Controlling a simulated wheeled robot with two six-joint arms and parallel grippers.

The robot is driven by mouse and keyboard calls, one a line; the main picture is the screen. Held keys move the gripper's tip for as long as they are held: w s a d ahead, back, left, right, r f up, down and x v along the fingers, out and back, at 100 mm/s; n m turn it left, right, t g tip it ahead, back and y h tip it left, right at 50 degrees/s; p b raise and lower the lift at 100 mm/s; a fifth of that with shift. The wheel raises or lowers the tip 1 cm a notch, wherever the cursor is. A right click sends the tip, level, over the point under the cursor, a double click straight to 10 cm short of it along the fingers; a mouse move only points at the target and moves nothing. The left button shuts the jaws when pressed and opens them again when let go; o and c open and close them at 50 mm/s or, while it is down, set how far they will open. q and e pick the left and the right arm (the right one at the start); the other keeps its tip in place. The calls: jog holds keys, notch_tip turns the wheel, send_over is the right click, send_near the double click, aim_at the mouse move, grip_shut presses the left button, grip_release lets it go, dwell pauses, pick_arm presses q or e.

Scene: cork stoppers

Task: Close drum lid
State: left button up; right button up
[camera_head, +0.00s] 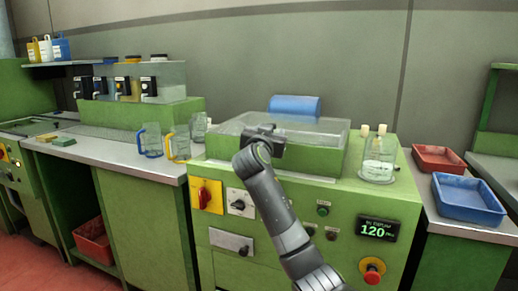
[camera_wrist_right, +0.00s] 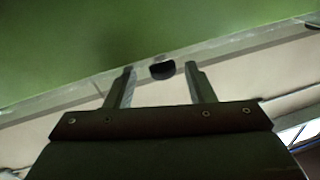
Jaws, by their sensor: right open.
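A green machine (camera_head: 220,235) with a clear-walled, see-through top section (camera_head: 318,127) stands in the middle of the head view. I take this clear part to be the drum lid or cover, but cannot tell how far it is open. My right gripper (camera_head: 262,134) is at its front edge and hides part of it. In the right wrist view my right gripper (camera_wrist_right: 160,72) is open, with a small dark knob (camera_wrist_right: 162,70) showing between the fingertips; contact is unclear. My left gripper is not in view.
A blue rounded object (camera_head: 295,106) is behind the clear section. A glass vessel (camera_head: 377,160) stands on the machine's right side. Red (camera_head: 438,169) and blue (camera_head: 466,211) trays lie farther right. Glass mugs (camera_head: 153,149) stand on the left counter. The front panel has a red stop button (camera_head: 372,277).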

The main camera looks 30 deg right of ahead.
jog(key=v, duration=1.6)
jog(key=shift+w+a+f, duration=0.1)
jog(key=shift+w+f, duration=0.05)
